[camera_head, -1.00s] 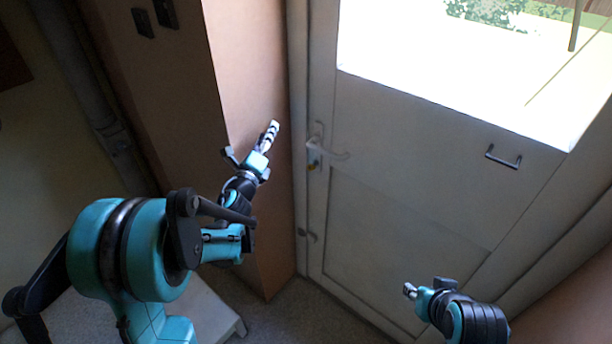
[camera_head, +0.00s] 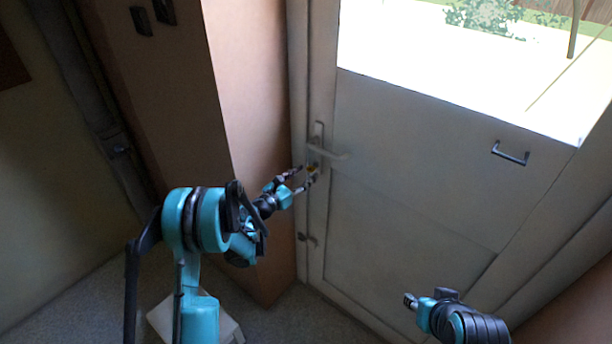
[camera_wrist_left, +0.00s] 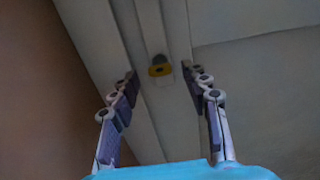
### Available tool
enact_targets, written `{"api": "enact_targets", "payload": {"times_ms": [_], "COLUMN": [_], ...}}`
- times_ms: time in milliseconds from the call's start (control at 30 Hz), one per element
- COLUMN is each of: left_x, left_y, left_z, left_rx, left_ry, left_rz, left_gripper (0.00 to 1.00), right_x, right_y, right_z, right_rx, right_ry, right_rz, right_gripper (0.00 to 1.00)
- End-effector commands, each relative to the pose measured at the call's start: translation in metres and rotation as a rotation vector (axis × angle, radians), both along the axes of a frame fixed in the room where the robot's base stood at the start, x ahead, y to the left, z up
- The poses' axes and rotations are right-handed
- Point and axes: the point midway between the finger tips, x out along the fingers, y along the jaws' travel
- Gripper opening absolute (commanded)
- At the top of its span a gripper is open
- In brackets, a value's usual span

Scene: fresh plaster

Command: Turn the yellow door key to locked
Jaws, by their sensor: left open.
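The yellow key (camera_wrist_left: 160,70) sits in the lock of the white door (camera_head: 400,190). In the left wrist view it lies a little ahead of and between the open fingers, apart from both. In the head view the key (camera_head: 312,169) is a small yellow spot under the door handle (camera_head: 328,152), close to my left fingertips. My left gripper (camera_head: 306,177) is open and empty at the lock; it also shows in the left wrist view (camera_wrist_left: 159,73). My right gripper (camera_head: 408,300) is low in front of the door, away from the lock; its fingers are too small to read.
A dark pull handle (camera_head: 510,153) is on the right part of the door, below the bright window (camera_head: 470,70). A brown wall pillar (camera_head: 255,110) stands left of the door frame. A pale low object (camera_head: 165,318) is on the floor beneath my left arm.

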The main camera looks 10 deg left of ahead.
Motion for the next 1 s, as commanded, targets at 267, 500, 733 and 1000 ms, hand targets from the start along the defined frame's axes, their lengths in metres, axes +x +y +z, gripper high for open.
{"api": "enact_targets", "payload": {"times_ms": [267,500,733,1000], "left_x": [0.0091,0.0089,0.0088,0.009], "left_y": [-0.0052,-0.005,-0.0051,-0.0051], "left_z": [0.0007,0.0008,0.0007,0.0001], "left_rx": [-0.001,-0.002,-0.003,-0.052], "left_ry": [0.0,0.0,0.001,0.028], "left_rz": [0.001,0.001,0.001,0.0], "left_gripper": [0.47,0.15,0.0,0.0], "right_x": [0.0,0.0,0.0,0.0], "right_y": [0.0,0.0,0.0,0.0], "right_z": [-0.0023,-0.0022,-0.0023,-0.0053], "right_rx": [0.0,0.0,0.0,0.0], "right_ry": [0.0,0.0,0.0,0.0], "right_rz": [0.0,0.0,0.0,0.0], "right_gripper": [0.38,0.38,0.38,0.38]}}
